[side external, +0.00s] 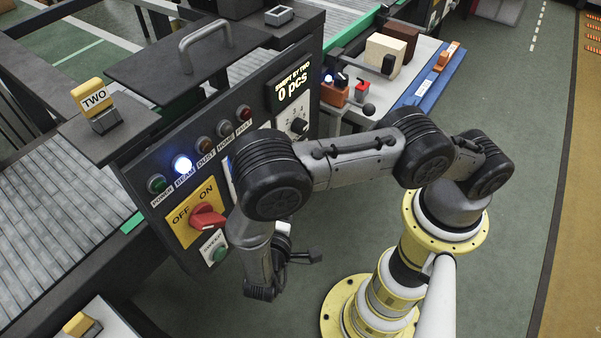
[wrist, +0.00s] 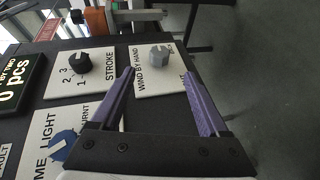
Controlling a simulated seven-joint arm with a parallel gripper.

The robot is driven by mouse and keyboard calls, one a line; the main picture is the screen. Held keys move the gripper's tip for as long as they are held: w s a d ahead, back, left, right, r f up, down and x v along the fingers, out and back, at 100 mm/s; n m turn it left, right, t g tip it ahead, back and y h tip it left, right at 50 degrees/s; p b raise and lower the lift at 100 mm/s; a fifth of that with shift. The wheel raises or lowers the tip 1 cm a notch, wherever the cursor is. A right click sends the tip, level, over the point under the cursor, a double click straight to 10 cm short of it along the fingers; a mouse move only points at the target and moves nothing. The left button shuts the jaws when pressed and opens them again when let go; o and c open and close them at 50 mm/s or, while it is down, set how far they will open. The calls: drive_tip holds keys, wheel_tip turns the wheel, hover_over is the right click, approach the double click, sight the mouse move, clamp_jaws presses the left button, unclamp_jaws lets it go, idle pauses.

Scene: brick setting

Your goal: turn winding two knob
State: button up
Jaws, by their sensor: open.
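A grey knob (wrist: 159,52) sits on a pale plate marked "WIND BY HAND" in the wrist view. My gripper (wrist: 158,72) is open, with its two purple fingers on either side of this knob's position in the picture; I cannot tell whether they touch it. A black knob (wrist: 77,63) on the "STROKE" plate, with marks 1, 2 and 3, lies left of the fingers. No knob visibly carries the words "winding two".
A blue knob (wrist: 63,145) is near the lower left of the wrist view. The side view shows a red switch (side external: 207,216), a lit beam lamp (side external: 182,165) and a "0 pcs" display (side external: 292,88).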

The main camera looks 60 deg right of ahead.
drive_tip(key=x, duration=1.1)
drive_tip(key=shift+d, duration=0.15)
clamp_jaws()
